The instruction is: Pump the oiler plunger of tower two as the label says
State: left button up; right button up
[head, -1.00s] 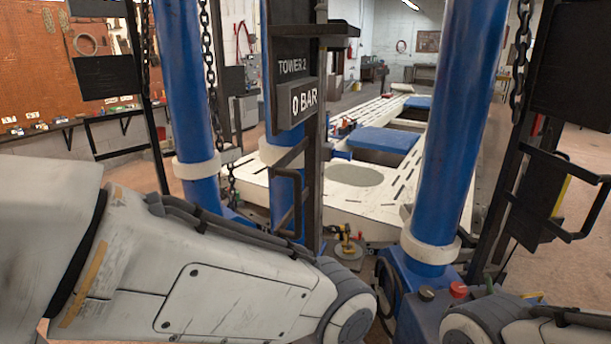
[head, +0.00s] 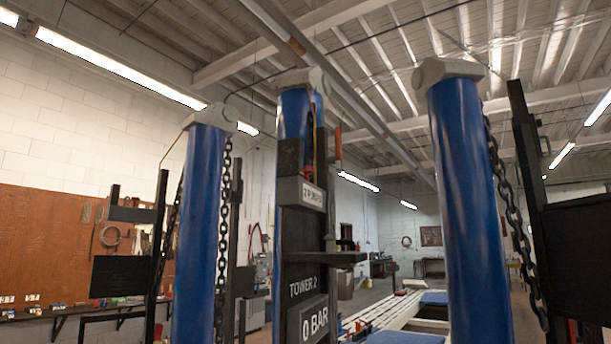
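Tower two (head: 296,120) is a blue column near the middle, with a black panel on its front lettered "TOWER 2". Neither gripper shows.
Blue columns stand to the left (head: 196,230) and right (head: 468,200), with hanging chains (head: 222,215) beside them. A black shelf (head: 326,257) juts from the tower panel. Black frames stand at both sides. A white frame bench lies behind.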

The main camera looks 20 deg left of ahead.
aim_at(308, 169)
jog(key=z, duration=1.25)
jog(key=i, duration=1.7)
jog(key=u, duration=2.85)
